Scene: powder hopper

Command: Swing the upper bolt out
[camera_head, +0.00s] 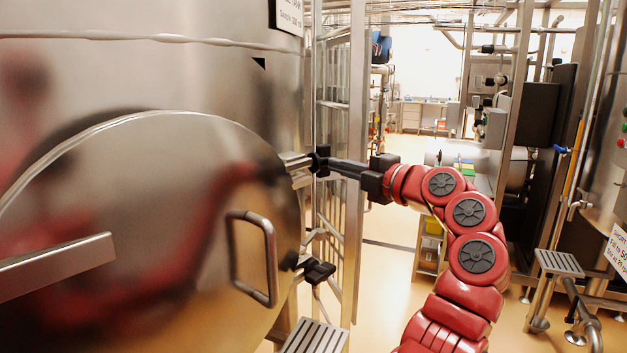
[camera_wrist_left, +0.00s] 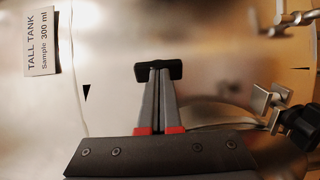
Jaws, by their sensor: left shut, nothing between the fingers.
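The upper bolt (camera_head: 294,160) is silver hardware at the upper right rim of the round hatch door (camera_head: 170,150). My left gripper (camera_head: 321,160) reaches in from the right, with its dark fingertips right beside this bolt and partly covering it. In the left wrist view the gripper (camera_wrist_left: 158,72) is shut and empty, with black fingertips together. There the silver bolt (camera_wrist_left: 262,100) and its black knob (camera_wrist_left: 300,122) stand to the right of the fingers, apart from them in the picture. Whether the fingers touch the bolt, I cannot tell. My right gripper is out of view.
A lower bolt with a black knob (camera_head: 319,271) sits further down the door rim. A door handle (camera_head: 254,258) stands out from the door. A steel frame post (camera_head: 356,150) stands close behind my gripper. Open floor (camera_head: 385,275) lies beyond it.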

